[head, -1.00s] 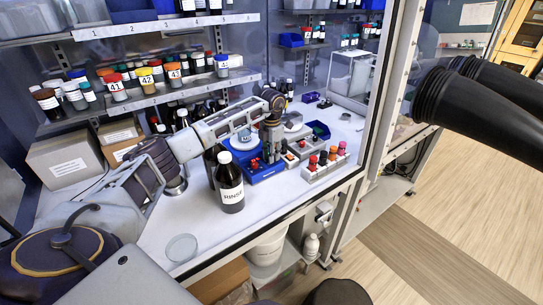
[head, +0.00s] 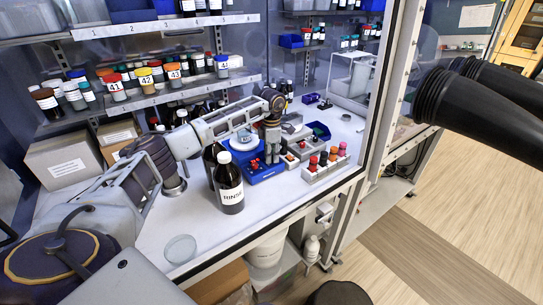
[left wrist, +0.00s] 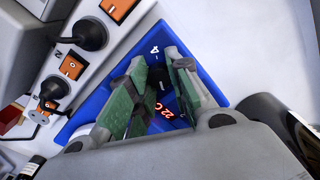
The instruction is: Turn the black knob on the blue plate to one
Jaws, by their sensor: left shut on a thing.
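The blue plate (head: 268,173) stands on the white bench in the head view, with a round white top (head: 244,140). In the left wrist view its blue face (left wrist: 78,124) shows a white mark like a 4 and red lit digits. The black knob (left wrist: 155,74) shows as a dark shape between the fingers and is mostly hidden. My left gripper (head: 272,155) is over the right part of the plate. In the left wrist view the gripper (left wrist: 160,82) has its green-padded fingers shut on the knob. The knob's pointer direction cannot be told. My right gripper is in no view.
A dark RINSE bottle (head: 229,185) stands just left of the plate. A pale rack with red and orange caps (head: 325,168) is on its right. Black knobs on orange labels (left wrist: 90,34) lie beside the plate in the wrist view. The front bench is mostly clear, with a glass dish (head: 181,248).

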